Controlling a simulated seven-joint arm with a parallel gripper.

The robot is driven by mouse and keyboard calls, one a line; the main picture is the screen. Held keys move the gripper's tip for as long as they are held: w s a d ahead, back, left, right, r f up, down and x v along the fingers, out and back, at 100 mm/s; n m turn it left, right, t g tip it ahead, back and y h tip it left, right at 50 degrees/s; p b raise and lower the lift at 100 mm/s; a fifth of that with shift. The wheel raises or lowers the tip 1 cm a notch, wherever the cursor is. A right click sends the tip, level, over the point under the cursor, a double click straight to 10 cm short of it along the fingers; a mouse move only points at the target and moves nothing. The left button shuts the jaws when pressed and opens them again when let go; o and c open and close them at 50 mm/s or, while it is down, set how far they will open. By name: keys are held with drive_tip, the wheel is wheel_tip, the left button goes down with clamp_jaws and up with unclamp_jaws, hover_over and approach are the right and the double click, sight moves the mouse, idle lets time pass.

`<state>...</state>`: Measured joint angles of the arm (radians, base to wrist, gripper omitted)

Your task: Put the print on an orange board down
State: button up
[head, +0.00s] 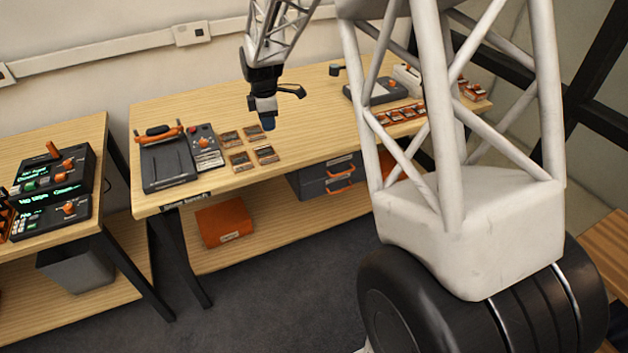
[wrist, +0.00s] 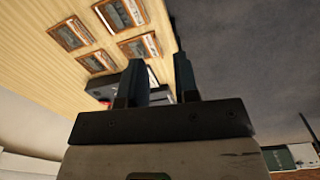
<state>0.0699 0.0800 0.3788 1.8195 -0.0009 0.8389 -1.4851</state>
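Several small prints on orange-brown boards lie flat on the wooden table, in two rows; one of these prints (head: 265,154) is at the front right of the group. The group also shows at the upper left of the wrist view, with one print (wrist: 140,46) nearest my fingers. My gripper (head: 268,123) is over the table, just right of and behind the group in the head view. In the wrist view my gripper (wrist: 161,62) has its two fingers apart, and I see no print between them. Its height above the table is hard to tell.
A dark press-like device (head: 168,160) and a control box (head: 206,147) stand left of the prints. A row of orange-brown items (head: 400,113) and a grey device (head: 378,91) are farther right. The tabletop (head: 310,120) between is clear. An orange box (head: 224,222) sits on the lower shelf.

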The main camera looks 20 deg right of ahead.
drive_tip(key=s+a+r+m+t, duration=0.15)
drive_tip(key=s+r+m, duration=0.25)
drive_tip(key=s+r, duration=0.5)
drive_tip(key=s+a+r+m, duration=0.2)
drive_tip(key=s+r+m, duration=0.25)
drive_tip(key=s, duration=0.85)
drive_tip(key=s+a+m, duration=0.1)
drive_tip(key=s+m, duration=0.7)
drive_tip(key=s, duration=1.3)
drive_tip(key=shift+s+r+t, duration=0.2)
drive_tip(key=shift+r+t, duration=0.2)
drive_tip(key=shift+t, duration=0.05)
